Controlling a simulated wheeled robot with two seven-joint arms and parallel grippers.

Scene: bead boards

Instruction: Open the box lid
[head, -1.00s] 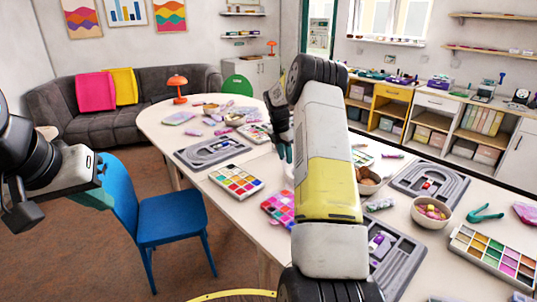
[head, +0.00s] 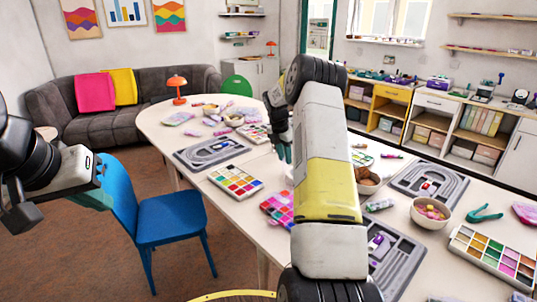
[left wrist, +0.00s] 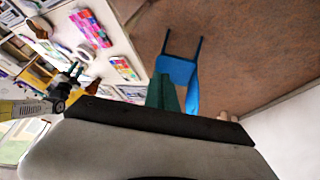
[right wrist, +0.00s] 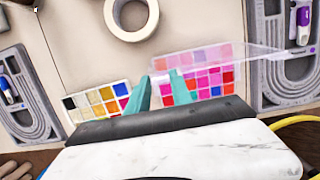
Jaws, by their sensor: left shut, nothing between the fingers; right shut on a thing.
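The bead box (right wrist: 208,84) with pink, purple and red compartments lies on the table in the right wrist view. It also shows in the head view (head: 277,208), partly behind my right arm. Its clear pinkish lid (right wrist: 205,56) stands out over the box at an angle, away from the compartments. My right gripper (right wrist: 160,77) is shut at the lid's left edge; the exact contact is hard to see. In the head view my right gripper (head: 284,152) is partly hidden by its arm. My left gripper (head: 101,198) is shut and empty, off the table above the blue chair.
A second bead box (right wrist: 98,104) with mixed colours lies left of the gripper, and a white tape roll (right wrist: 151,22) lies beyond. Grey bead boards (right wrist: 262,80) lie on both sides. The blue chair (head: 170,218) stands below my left gripper.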

